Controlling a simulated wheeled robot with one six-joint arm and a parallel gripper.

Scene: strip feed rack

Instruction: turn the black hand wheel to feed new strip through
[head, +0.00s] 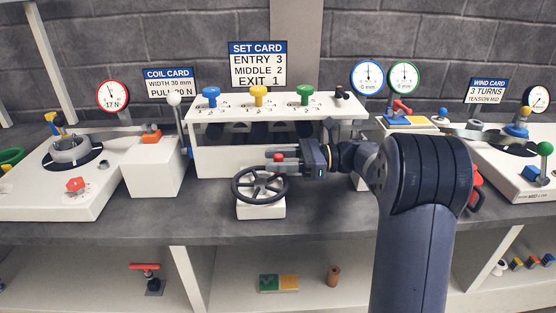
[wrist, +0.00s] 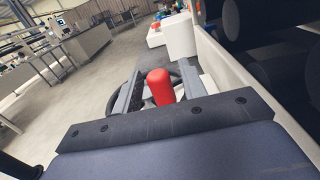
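The black hand wheel (head: 245,191) sits on a white block (head: 261,208) at the front of the bench, below the roller stand. Its red handle (head: 279,157) stands upright at the wheel's far side. My gripper (head: 276,161) reaches in from the right, level with the handle. In the wrist view the red handle (wrist: 158,87) stands between the two fingers of my gripper (wrist: 160,82), with a narrow gap visible on its right side. The fingers look open around it. The wheel's rim is partly hidden behind the fingers there.
A white roller stand (head: 230,160) with blue (head: 211,92), yellow (head: 259,92) and green (head: 305,91) knobs stands just behind the wheel. A coil unit (head: 68,190) is at left. A winding unit (head: 515,175) is at right. Bench front (head: 160,228) is clear.

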